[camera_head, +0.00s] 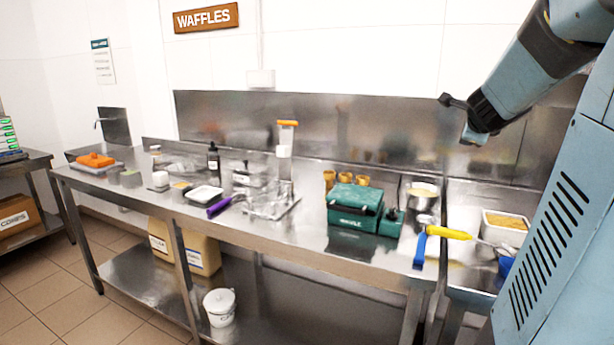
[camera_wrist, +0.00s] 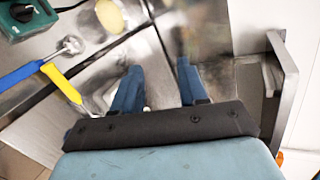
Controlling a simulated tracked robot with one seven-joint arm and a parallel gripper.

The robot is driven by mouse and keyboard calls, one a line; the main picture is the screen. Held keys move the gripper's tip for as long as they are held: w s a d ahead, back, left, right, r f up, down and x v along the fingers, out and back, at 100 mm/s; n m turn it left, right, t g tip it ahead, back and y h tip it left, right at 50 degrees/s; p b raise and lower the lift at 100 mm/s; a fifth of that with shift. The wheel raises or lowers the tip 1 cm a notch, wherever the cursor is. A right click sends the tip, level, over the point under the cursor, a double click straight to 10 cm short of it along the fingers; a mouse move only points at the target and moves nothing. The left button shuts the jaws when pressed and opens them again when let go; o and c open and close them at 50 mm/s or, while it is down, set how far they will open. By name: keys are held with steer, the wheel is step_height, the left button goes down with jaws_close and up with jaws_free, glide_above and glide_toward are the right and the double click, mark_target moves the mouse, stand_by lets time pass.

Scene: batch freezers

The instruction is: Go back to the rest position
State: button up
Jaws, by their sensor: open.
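My gripper (camera_head: 471,134) hangs at the end of my raised blue arm at the upper right of the head view, above the steel counter (camera_head: 305,240) and apart from it. In the wrist view my gripper (camera_wrist: 159,65) shows its two blue fingers spread apart, with nothing between them. Bare steel and a dark gap between worktops lie beyond the fingers. In the head view the fingers are small and partly hidden by the wrist.
A green waffle maker (camera_head: 354,207), a steel pot (camera_head: 422,196), a blue-handled ladle (camera_head: 420,250), a yellow-handled tool (camera_head: 449,233) and a tray of yellow food (camera_head: 506,223) stand below my arm. A steel backsplash (camera_head: 390,128) is behind. Air around the gripper looks clear.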

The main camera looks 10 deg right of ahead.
steer(key=s+a+f+n+g+y, duration=0.1)
steer(key=s+a+n+y, duration=0.2)
steer(key=a+n, duration=0.55)
steer(key=s+a+f+n+y, duration=0.25)
steer(key=a+n, duration=0.25)
steer(key=a, duration=0.7)
steer(key=s+a+f+n+g, duration=0.2)
steer(key=s+a+f+n, duration=0.1)
steer(key=s+n, duration=0.3)
steer(key=s+a+f+n+g, duration=0.2)
steer(key=s+a+n, duration=0.4)
steer(key=s, duration=0.5)
steer(key=shift+s+f+n+g+y, duration=0.2)
steer(key=shift+f+n+g+y, duration=0.3)
steer(key=shift+f, duration=0.35)
